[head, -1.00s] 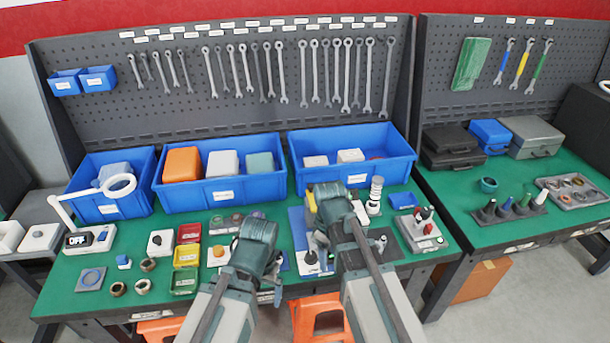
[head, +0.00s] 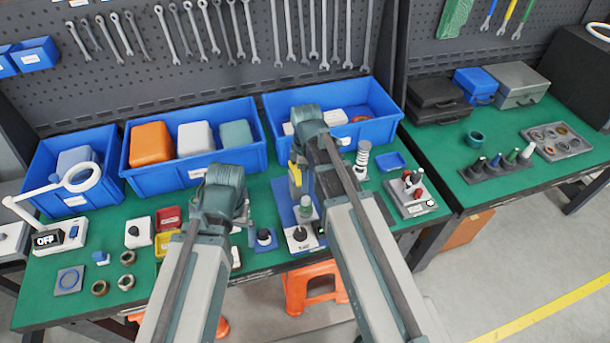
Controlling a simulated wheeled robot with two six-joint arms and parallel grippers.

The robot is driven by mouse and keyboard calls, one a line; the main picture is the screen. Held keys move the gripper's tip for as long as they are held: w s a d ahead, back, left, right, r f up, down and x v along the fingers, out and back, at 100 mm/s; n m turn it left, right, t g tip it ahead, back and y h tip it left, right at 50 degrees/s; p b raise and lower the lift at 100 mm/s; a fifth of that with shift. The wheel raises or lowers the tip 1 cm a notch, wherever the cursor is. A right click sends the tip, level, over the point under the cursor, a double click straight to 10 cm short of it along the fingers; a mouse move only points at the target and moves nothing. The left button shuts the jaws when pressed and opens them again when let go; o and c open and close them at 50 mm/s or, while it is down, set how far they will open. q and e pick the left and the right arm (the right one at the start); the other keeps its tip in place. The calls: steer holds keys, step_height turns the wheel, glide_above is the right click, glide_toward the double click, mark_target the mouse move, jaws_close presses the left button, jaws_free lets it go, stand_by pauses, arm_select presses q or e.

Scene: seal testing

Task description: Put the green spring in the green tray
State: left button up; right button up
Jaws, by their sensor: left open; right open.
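A small green piece (head: 305,203) stands in the middle of the table by a white block, just left of my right arm. I cannot tell whether it is the green spring. The green tray is not visible; my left arm covers the area in front of the yellow tray (head: 164,243). The red tray (head: 168,217) is behind the yellow one. My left gripper (head: 247,227) is open above the table, right of these trays. My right gripper (head: 301,178) is open near the blue stand, its fingers partly hidden by its own wrist.
Three blue bins (head: 195,177) line the back of the table. A lamp with a ring head (head: 82,178) stands at the left. A grey block with several pegs (head: 410,195) is at the right. Metal rings (head: 127,257) lie at front left. An orange stool (head: 312,284) stands below.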

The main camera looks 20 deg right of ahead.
mark_target(306, 199)
arm_select(q)
step_height(306, 199, down, 13)
steer(key=b, duration=1.2)
steer(key=shift+f+b, duration=0.1)
steer(key=shift+b, duration=0.25)
arm_select(e)
step_height(306, 199, down, 13)
steer(key=shift+f, duration=0.1)
jaws_close()
